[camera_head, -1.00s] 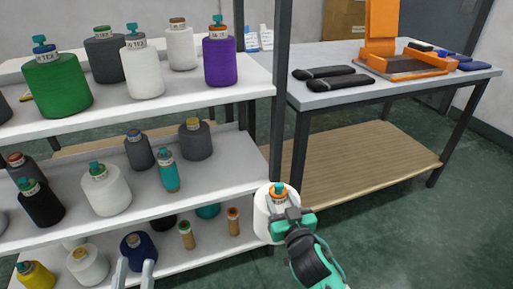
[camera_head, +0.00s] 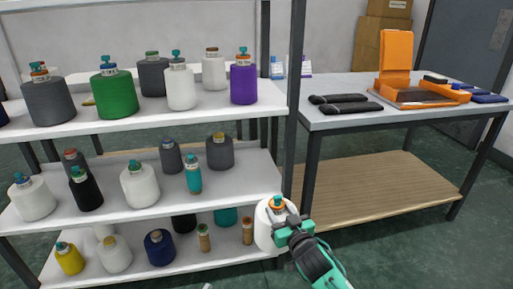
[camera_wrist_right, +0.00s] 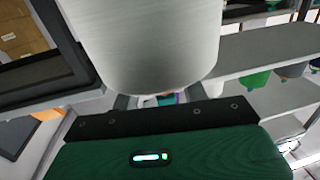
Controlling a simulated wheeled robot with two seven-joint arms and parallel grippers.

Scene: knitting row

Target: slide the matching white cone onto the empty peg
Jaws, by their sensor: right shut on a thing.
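A white cone (camera_head: 268,228) with an orange and teal top is held in my right gripper (camera_head: 285,222), in front of the right end of the lower shelves. In the right wrist view the cone (camera_wrist_right: 140,45) fills the top middle, above the dark gripper body. The jaws are shut on it near its top, and it hangs clear of the shelf. Only a small pale tip, perhaps of my left gripper (camera_head: 207,286), shows at the bottom edge; its jaws are hidden. I cannot make out an empty peg in these views.
A white shelf rack (camera_head: 140,118) holds several coloured cones on three levels. A dark post (camera_head: 295,100) stands at its right end. To the right is a grey table (camera_head: 345,120) with black items and an orange device (camera_head: 400,75). Green floor is clear at the lower right.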

